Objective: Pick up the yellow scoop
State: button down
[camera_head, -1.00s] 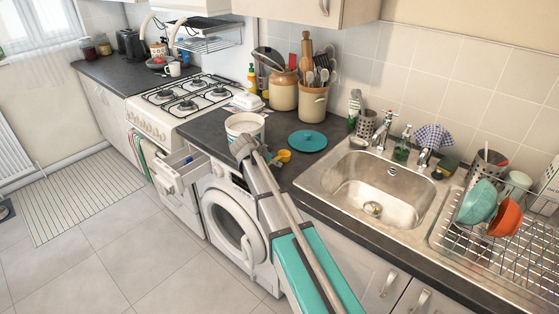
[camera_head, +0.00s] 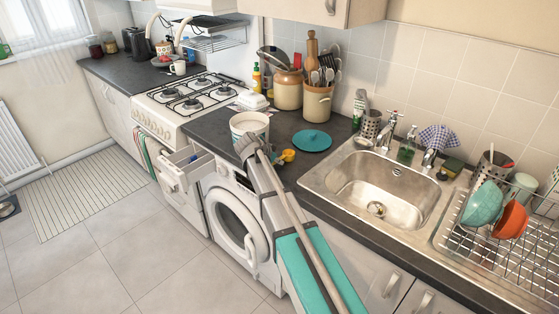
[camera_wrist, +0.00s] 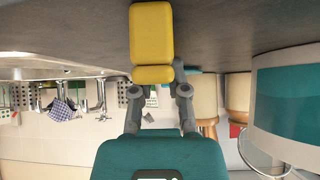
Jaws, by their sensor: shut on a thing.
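The yellow scoop (camera_head: 288,156) is on the dark worktop beside the white tub (camera_head: 249,124), partly hidden by my arm. In the wrist view, which is upside down, the scoop (camera_wrist: 151,32) shows large against the grey worktop. My gripper (camera_wrist: 155,78) is shut on the near end of the scoop, one finger on each side. In the head view my gripper (camera_head: 263,153) is mostly hidden behind my own wrist. The tub also shows in the wrist view (camera_wrist: 292,92), close on the right, with a teal band and a wire handle.
A teal round lid (camera_head: 312,140) lies flat behind the scoop. Stoneware jars (camera_head: 317,103) with utensils stand by the wall. The sink (camera_head: 375,188) is to the right, the stove (camera_head: 190,98) to the left. The washing machine (camera_head: 233,220) is below the worktop.

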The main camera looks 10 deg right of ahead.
jog(key=shift+r, duration=0.2)
notch_tip(320, 180, up, 2)
jog(key=shift+r+p, duration=0.15)
jog(key=shift+p, duration=1.1)
jog(key=s+a+r+p, duration=0.2)
jog(key=s+r+p, duration=0.8)
jog(key=s, duration=0.3)
jog(key=shift+s+a+r, duration=0.15)
jog(key=shift+s+a, duration=0.2)
jog(key=shift+s, duration=0.05)
jog(key=s+d+n, duration=0.1)
jog(key=s, duration=0.6)
jog(key=shift+s+t, duration=0.2)
jog(key=shift+t, duration=0.1)
jog(key=shift+s+d, duration=0.1)
